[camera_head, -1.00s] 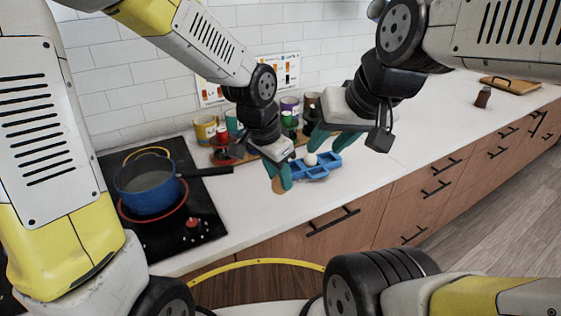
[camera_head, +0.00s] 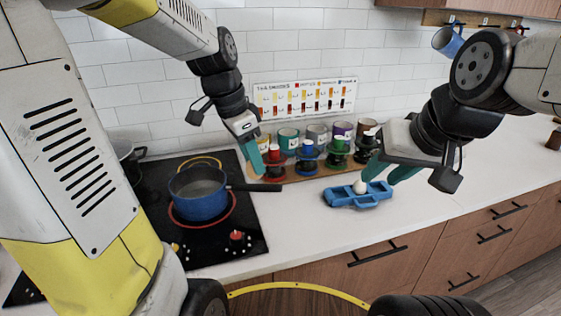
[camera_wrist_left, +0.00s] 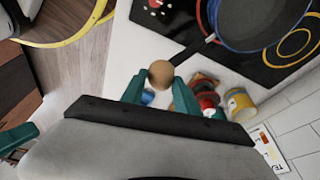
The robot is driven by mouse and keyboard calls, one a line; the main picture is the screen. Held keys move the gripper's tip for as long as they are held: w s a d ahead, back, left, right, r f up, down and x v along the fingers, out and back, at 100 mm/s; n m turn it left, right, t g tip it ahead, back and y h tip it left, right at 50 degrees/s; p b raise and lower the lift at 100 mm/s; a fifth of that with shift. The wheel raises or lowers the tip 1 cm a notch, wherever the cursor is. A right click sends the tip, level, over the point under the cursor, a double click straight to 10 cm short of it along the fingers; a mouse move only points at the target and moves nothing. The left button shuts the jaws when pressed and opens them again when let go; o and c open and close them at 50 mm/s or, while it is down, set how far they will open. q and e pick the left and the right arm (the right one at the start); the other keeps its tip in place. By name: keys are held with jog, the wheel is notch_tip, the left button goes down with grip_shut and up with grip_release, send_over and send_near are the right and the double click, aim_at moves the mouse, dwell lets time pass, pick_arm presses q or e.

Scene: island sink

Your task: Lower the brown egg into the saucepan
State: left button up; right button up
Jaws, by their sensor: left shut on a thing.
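The blue saucepan (camera_head: 199,207) stands on a burner of the black hob, its dark handle pointing right. It also shows in the left wrist view (camera_wrist_left: 245,46). My left gripper (camera_head: 258,168) is near the handle's end, right of the pan. In the left wrist view it (camera_wrist_left: 158,82) is shut on the brown egg (camera_wrist_left: 161,73), held between its teal fingertips. The egg is hard to make out in the head view. My right gripper (camera_head: 388,172) is open, with its fingers apart above the blue egg tray (camera_head: 372,200).
A white egg (camera_head: 360,187) sits in the tray. A wooden rack (camera_head: 300,181) with several colored cups and jars stands behind it by the wall. Another pot (camera_head: 126,152) is at the hob's far left. The counter between hob and tray is clear.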

pick_arm(q)
jog(key=w+a+r, duration=0.1)
jog(key=w+a, duration=0.1)
jog(key=a, duration=1.5)
jog(key=shift+w, duration=0.35)
notch_tip(320, 180, down, 10)
dwell(1.6)
jog(key=shift+f, duration=2.65)
dwell(1.2)
